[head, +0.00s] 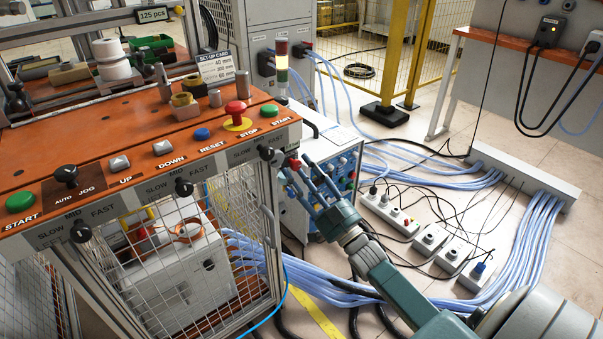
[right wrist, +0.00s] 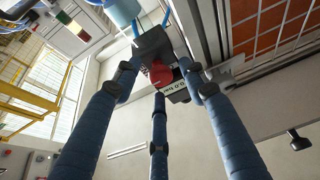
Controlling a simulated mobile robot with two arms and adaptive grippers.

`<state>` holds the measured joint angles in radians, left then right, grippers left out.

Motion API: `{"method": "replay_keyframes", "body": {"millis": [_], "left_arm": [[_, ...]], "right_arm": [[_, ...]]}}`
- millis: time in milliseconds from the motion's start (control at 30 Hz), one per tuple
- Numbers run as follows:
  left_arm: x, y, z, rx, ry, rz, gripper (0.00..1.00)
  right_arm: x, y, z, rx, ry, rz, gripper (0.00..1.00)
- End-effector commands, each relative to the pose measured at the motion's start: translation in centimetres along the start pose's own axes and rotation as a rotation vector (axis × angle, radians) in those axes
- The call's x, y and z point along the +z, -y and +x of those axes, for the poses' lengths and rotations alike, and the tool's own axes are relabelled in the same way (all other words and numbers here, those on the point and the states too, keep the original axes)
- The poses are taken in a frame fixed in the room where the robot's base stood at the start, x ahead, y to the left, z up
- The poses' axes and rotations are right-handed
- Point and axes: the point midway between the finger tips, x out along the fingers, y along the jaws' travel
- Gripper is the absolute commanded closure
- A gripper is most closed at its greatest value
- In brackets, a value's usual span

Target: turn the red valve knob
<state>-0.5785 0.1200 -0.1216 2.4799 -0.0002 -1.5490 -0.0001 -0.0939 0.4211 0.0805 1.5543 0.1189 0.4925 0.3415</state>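The red valve knob (head: 294,163) is small and round. It sits at the right end of the orange-topped control bench, just beyond the fingertips of my right gripper (head: 298,172). The three blue fingers of my right gripper (right wrist: 158,80) are spread around the knob's outline, with gaps on the sides. I cannot tell whether any fingertip touches it. My left gripper is not in view.
The control bench (head: 120,140) carries push buttons and a red stop button (head: 235,108). A grey cabinet with a button panel (head: 340,175) stands behind my right fingers. Power strips (head: 430,238) and blue cables (head: 535,235) lie on the floor at right.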

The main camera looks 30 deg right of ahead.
Motion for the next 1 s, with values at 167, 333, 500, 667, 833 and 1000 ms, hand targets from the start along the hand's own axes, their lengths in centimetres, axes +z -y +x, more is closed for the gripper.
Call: {"method": "replay_keyframes", "body": {"millis": [167,333,500,667,833,1000], "left_arm": [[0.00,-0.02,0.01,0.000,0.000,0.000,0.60],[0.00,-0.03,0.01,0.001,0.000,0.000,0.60],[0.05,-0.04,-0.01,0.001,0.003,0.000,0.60],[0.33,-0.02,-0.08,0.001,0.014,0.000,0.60],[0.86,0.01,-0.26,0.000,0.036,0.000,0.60],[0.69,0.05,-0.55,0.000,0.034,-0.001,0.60]], "right_arm": [[0.01,-0.01,-0.03,0.000,0.000,0.000,0.96],[0.05,-0.01,-0.05,0.000,0.001,-0.001,1.00],[0.10,-0.06,-0.07,-0.008,0.003,-0.021,1.00],[0.10,-0.13,-0.07,-0.033,0.003,-0.079,1.00],[0.09,-0.30,-0.08,-0.078,0.004,-0.190,1.00],[0.04,-0.50,-0.06,-0.138,0.006,-0.333,1.00]]}}
